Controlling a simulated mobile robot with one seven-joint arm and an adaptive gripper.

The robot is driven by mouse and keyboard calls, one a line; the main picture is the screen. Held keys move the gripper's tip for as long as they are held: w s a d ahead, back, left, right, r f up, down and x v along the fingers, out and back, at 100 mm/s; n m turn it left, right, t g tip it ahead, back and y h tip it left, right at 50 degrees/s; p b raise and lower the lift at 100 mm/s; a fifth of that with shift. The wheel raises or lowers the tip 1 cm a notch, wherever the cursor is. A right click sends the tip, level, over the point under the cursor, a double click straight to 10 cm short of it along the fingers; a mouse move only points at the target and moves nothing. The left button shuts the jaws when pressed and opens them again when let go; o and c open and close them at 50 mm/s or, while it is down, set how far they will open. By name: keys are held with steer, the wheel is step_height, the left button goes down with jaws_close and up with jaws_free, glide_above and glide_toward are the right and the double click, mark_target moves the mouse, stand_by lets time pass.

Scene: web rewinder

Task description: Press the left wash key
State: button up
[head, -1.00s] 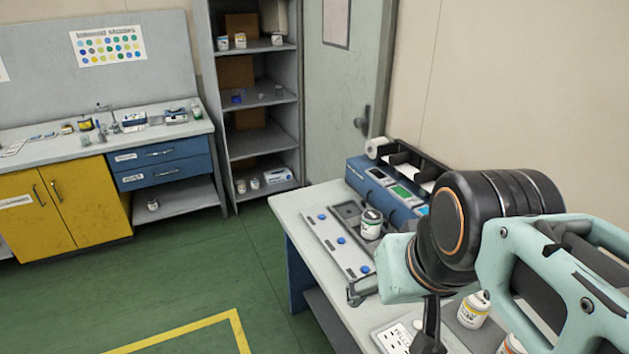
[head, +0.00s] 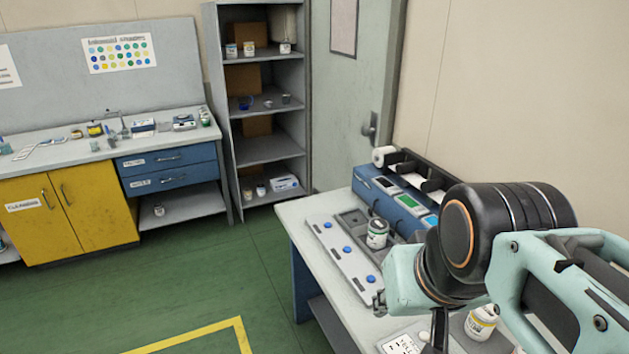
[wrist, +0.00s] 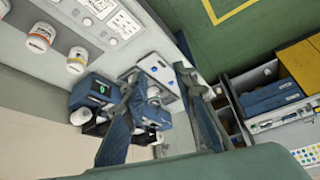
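A pale panel (head: 338,262) with a row of three round blue keys lies along the table's left edge. The far key (head: 325,224), middle key (head: 347,249) and near key (head: 370,279) all show. I cannot read any wash label. My gripper (head: 410,318) is over the table near the panel's near end, beside the near key, apart from the panel as far as I can see. In the wrist view my gripper (wrist: 157,75) has its two fingers spread with nothing held, and the panel (wrist: 150,60) shows beyond and between them.
A labelled jar (head: 377,234) stands beside the panel, near the blue machine (head: 385,195) with lit screens. A white jar (head: 481,321) and a marked white plate (head: 402,345) are at the near end. Green floor (head: 180,290) is clear to the left.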

jaws_close()
stand_by(1.2)
